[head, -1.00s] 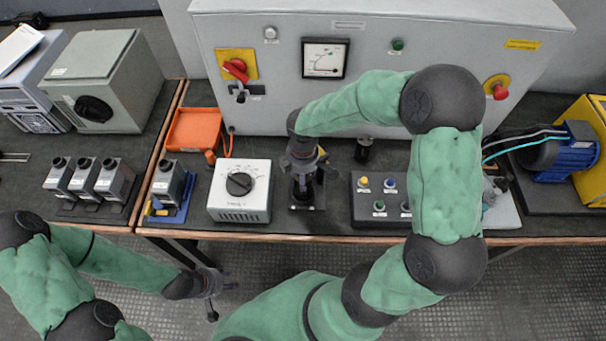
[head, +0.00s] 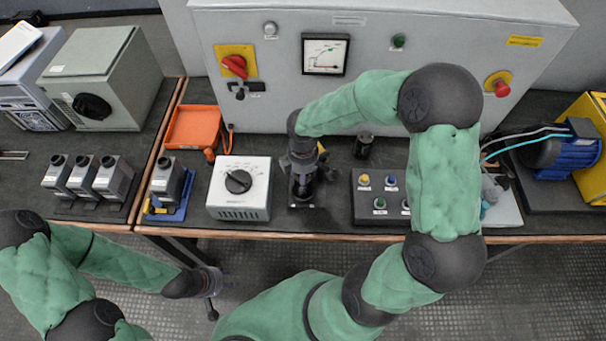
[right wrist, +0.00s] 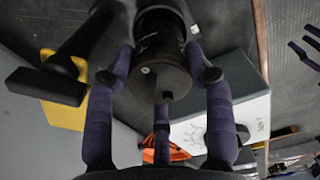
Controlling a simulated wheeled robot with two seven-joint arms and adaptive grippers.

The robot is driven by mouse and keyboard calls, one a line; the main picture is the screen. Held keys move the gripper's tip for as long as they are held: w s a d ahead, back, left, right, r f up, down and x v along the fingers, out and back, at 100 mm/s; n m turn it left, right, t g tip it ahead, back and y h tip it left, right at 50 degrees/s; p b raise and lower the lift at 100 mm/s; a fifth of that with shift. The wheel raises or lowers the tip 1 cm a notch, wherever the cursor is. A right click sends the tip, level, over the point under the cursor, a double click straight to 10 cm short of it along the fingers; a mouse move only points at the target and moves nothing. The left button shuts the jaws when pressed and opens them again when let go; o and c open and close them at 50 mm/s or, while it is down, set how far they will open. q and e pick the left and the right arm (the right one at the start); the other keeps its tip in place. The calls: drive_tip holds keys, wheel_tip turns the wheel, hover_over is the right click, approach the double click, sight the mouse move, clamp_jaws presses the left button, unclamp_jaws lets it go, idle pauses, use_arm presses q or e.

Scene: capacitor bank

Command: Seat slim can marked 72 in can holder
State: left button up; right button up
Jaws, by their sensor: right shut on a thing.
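My right gripper (head: 303,166) points down over the bench, in front of the grey cabinet. In the right wrist view its purple fingers (right wrist: 163,85) are closed around a dark cylindrical can (right wrist: 160,55); no number on it can be read. In the head view the dark can (head: 303,186) stands upright below the fingers, over a small dark base plate with a light label (head: 303,207), which looks like the holder. I cannot tell whether the can is fully down in it. My left gripper (head: 222,289) hangs in front of the bench edge, empty, its fingers apart.
A white box with a dial (head: 240,188) stands close left of the held can. A button panel (head: 381,197) and a short black cylinder (head: 364,146) are to the right.

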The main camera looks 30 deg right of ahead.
drive_tip(key=shift+f+b, duration=0.7)
drive_tip(key=shift+f, duration=0.35)
drive_tip(key=o, duration=1.5)
drive_tip(key=shift+o, duration=0.2)
drive_tip(key=shift+r, duration=0.1)
wheel_tip(320, 180, up, 12)
drive_tip(key=shift+f, duration=0.1)
